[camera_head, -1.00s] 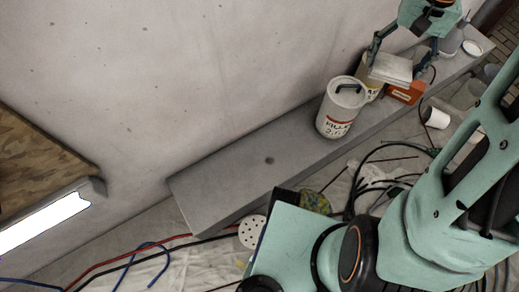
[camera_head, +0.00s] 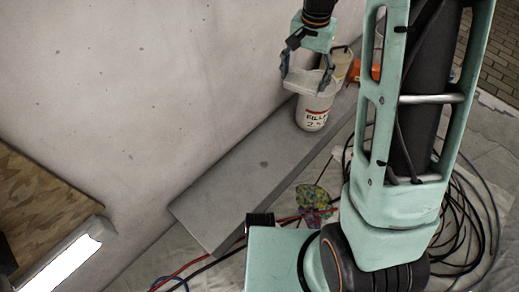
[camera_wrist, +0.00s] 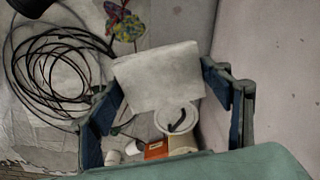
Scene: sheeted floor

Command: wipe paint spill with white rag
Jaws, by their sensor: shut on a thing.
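The white rag (camera_head: 302,84) is pinched flat between the fingers of my gripper (camera_head: 306,77), in the air. In the head view it overlaps the top of the white filler bucket (camera_head: 313,112); I cannot tell the gap. In the wrist view the rag (camera_wrist: 160,75) spans between the fingertips of my gripper (camera_wrist: 160,88). A small dark round spot (camera_head: 264,164), which looks like the paint spill, lies on the grey plank (camera_head: 225,200), nearer the camera than the bucket. The spot does not show in the wrist view.
The lidded bucket (camera_wrist: 177,119) and an orange box (camera_wrist: 156,150) show in the wrist view. A crumpled multicoloured cloth or patch (camera_head: 312,198) lies on the floor sheet beside the plank. Coiled black cables (camera_head: 465,225) lie at right. A pale wall (camera_head: 150,90) rises behind the plank.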

